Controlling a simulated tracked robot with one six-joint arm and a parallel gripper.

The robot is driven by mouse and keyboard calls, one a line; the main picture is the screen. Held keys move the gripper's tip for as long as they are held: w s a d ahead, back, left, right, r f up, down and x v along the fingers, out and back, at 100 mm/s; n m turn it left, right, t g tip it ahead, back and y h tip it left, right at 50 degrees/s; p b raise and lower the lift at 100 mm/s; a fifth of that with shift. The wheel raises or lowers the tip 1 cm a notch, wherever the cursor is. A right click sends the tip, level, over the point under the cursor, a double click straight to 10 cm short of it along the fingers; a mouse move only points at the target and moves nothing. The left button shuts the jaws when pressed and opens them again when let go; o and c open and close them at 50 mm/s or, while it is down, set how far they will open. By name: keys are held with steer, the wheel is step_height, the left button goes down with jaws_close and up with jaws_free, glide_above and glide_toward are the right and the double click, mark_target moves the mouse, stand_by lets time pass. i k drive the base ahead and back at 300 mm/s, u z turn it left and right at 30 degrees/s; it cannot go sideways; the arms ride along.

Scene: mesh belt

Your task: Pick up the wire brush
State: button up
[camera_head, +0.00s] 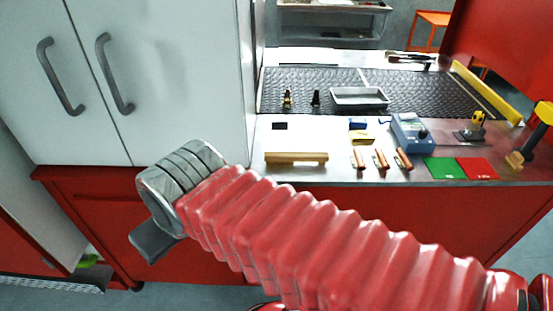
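A long pale wooden piece (296,158) lies near the front edge of the metal bench, left of its middle. It looks most like the wire brush, but I cannot make out bristles. My red ribbed arm reaches across the foreground to the left and ends in a grey ringed wrist. A dark grey part of my gripper (154,241) shows below the wrist, in front of the red base of the cabinet. It is well left of the wooden piece and apart from it. The fingertips are not clear, so I cannot tell open from shut.
The bench (340,172) also holds several copper-coloured pieces (381,159), a blue device (411,131), a green plate (444,169) and a red plate (477,168). A grey tray (359,98) sits on the dark mesh belt (415,92). A white cabinet (165,75) stands at left.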

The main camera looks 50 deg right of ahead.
mark_target(275, 158)
steer(key=u, duration=0.55)
steer(key=k, duration=1.8)
steer(key=z, duration=0.55)
steer(key=i, duration=1)
steer(key=z, duration=0.05)
